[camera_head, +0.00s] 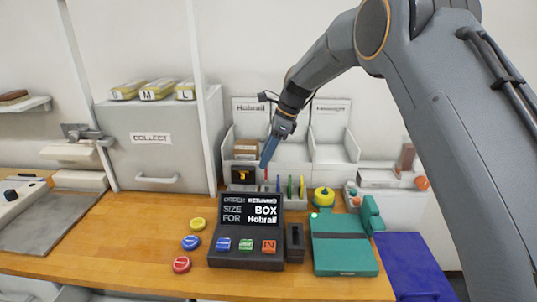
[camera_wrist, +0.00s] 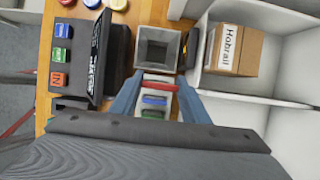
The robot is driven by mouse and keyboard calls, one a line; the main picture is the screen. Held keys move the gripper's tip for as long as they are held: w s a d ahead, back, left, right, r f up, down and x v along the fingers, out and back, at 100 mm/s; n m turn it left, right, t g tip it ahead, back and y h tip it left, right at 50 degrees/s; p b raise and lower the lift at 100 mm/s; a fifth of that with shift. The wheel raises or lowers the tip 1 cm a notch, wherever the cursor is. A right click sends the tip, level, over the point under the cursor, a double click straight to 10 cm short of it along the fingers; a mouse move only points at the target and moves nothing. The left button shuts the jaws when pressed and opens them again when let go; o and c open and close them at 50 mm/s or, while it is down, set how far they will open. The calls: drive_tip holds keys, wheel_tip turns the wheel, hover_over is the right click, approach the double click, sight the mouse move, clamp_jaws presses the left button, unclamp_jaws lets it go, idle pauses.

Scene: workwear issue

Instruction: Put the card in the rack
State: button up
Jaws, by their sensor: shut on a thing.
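My gripper (camera_head: 265,163) points down over the desk, behind the black order console. It is shut on a thin red card (camera_wrist: 158,86), seen nearly edge-on between the two blue fingertips in the wrist view. The grey rack (camera_head: 291,204) stands just right of the gripper, with blue, green and yellow upright cards in it. In the wrist view, the rack (camera_wrist: 153,114) lies below and behind the red card, with blue and green pieces showing. I cannot tell whether the red card's lower edge touches the rack.
The black console (camera_head: 245,251) stands in front, with round coloured buttons to its left. An open grey bin (camera_wrist: 157,45) is beside the rack. White compartments with a Hobrail box (camera_wrist: 235,50) are behind. A teal case (camera_head: 343,255) and a yellow round item (camera_head: 324,196) stand to the right.

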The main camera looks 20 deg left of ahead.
sight(266, 179)
drive_tip(key=shift+f+b, duration=1.55)
drive_tip(key=shift+f, duration=1.25)
drive_tip(key=shift+f+p, duration=0.2)
drive_tip(key=shift+p, duration=0.15)
drive_tip(key=shift+f+b, duration=0.35)
drive_tip(key=shift+f, duration=1.35)
idle(0.6)
drive_tip(key=o, duration=1.1)
drive_tip(key=shift+r+p, duration=2.3)
drive_tip(key=shift+r, duration=2.25)
